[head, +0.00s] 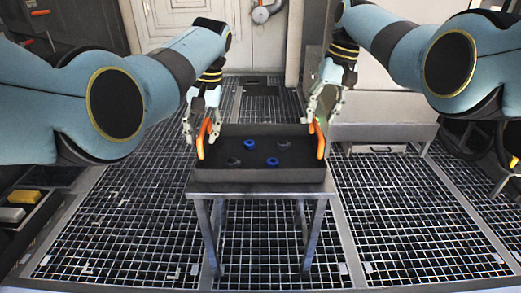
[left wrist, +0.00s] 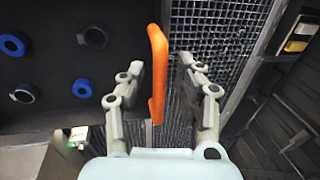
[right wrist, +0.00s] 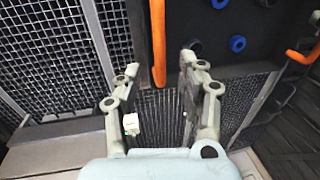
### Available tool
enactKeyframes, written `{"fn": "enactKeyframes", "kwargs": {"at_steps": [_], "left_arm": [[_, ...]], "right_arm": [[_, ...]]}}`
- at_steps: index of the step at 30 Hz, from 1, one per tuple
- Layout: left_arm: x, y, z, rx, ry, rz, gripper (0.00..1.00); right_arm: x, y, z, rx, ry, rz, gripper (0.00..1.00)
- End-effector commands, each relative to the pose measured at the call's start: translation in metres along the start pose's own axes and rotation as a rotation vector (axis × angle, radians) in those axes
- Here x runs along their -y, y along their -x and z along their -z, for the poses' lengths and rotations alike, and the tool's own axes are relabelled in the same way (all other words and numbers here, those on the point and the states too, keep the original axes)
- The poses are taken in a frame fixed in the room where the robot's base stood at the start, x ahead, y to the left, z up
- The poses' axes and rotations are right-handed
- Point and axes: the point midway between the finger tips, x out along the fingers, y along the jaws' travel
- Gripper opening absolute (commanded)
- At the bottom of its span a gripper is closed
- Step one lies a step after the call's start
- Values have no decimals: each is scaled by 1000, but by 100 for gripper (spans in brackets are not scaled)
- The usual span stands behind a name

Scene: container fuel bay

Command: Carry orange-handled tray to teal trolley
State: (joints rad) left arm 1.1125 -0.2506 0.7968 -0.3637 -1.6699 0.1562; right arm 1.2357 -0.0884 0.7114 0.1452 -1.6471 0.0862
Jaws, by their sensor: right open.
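The black tray (head: 262,176) stands on a small grey metal table (head: 256,189), with an upright orange handle at each side. Several blue and dark round pieces lie in it. My left gripper (head: 201,119) is at the left orange handle (head: 202,138). In the left wrist view the left gripper (left wrist: 160,82) is open, its fingers on either side of that handle (left wrist: 158,65) with gaps. My right gripper (head: 322,110) is at the right orange handle (head: 320,140). In the right wrist view the right gripper (right wrist: 158,75) is open, with that handle (right wrist: 158,42) between its fingers. No teal trolley shows.
The floor is metal grating (head: 395,215), clear on both sides of the table. A grey cabinet (head: 378,122) stands behind right. A white door (head: 180,18) is at the back. A box with a yellow item (head: 24,197) sits at the left edge.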

Motion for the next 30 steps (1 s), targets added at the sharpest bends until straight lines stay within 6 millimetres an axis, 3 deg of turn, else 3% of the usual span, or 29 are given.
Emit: {"fn": "enactKeyframes", "kwargs": {"at_steps": [3, 9, 20, 28, 30], "left_arm": [[0, -19, -1, 2, 1, 0, 34], [0, -38, 0, 0, -1, 1, 34], [0, -43, 0, -1, 0, 0, 34], [0, -42, 0, -1, 0, 0, 2], [0, -42, 0, -1, 0, 0, 0]], "right_arm": [[0, -19, -1, 2, 0, 0, 40], [0, -38, -1, 1, -1, -1, 40], [0, -42, -1, -1, 0, -1, 40], [0, -42, -1, -1, 0, -1, 7], [0, -42, -1, -1, 0, -1, 0]]}}
